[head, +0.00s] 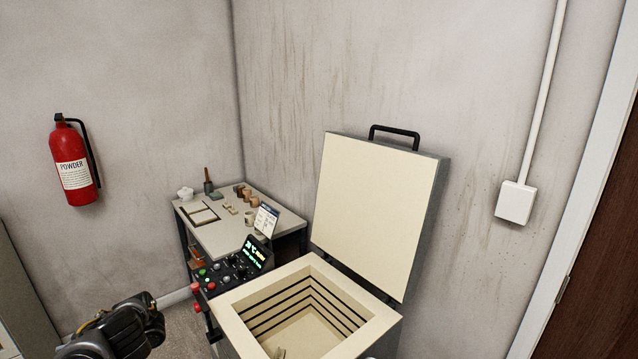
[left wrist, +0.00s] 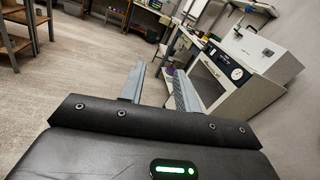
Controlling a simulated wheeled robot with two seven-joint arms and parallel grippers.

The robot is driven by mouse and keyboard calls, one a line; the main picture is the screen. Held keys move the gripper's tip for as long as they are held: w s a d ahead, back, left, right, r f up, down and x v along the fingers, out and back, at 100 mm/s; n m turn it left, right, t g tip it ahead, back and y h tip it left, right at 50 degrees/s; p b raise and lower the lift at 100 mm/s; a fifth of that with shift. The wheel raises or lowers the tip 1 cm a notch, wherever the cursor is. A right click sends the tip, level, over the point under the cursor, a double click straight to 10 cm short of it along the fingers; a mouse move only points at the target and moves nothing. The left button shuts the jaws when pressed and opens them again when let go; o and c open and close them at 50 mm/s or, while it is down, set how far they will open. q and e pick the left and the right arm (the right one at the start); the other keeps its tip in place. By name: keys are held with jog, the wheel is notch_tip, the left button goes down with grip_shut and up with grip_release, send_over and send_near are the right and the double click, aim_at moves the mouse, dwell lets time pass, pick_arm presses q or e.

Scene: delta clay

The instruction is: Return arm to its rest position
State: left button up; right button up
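My left arm (head: 118,330) comes in at the bottom left of the head view, low and in front of the small bench and the kiln's control panel. Its fingertips cannot be made out there. In the left wrist view my left gripper (left wrist: 158,88) has its two grey fingers apart, with nothing between them. My right gripper is not in view.
The top-loading kiln (head: 241,328) stands open with its lid (head: 372,205) raised. A control panel (head: 228,272) adjoins it. A bench (head: 222,238) with small items stands in the corner. A fire extinguisher (head: 73,165) hangs left. The wrist view shows a white cabinet (left wrist: 255,50).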

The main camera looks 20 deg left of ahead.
pick_arm(q)
jog(key=s+d+f+n+t+h, duration=0.15)
jog(key=s+f, duration=0.45)
jog(key=f, duration=0.6)
jog(key=s+d+f+t+h, duration=0.25)
jog(key=s+f, duration=0.35)
jog(key=f, duration=0.5)
jog(key=s+d+f+t+h, duration=0.25)
jog(key=s+f, duration=0.35)
jog(key=f, duration=0.6)
jog(key=s+a+f+t, duration=0.3)
jog(key=s+t, duration=0.5)
jog(key=s, duration=0.2)
jog(key=s+d+f+n+h, duration=0.15)
jog(key=d+f, duration=0.25)
jog(key=d, duration=0.9)
jog(key=d+f+h, duration=0.3)
jog(key=d+f, duration=0.1)
jog(key=d, duration=0.9)
jog(key=s+d+f+n+h, duration=0.1)
jog(key=d+f+h, duration=0.15)
jog(key=d, duration=1.15)
notch_tip(320, 180, down, 16)
jog(key=b, duration=1.5)
jog(key=shift+a+g+y, duration=0.2)
jog(key=shift+g+y, duration=0.15)
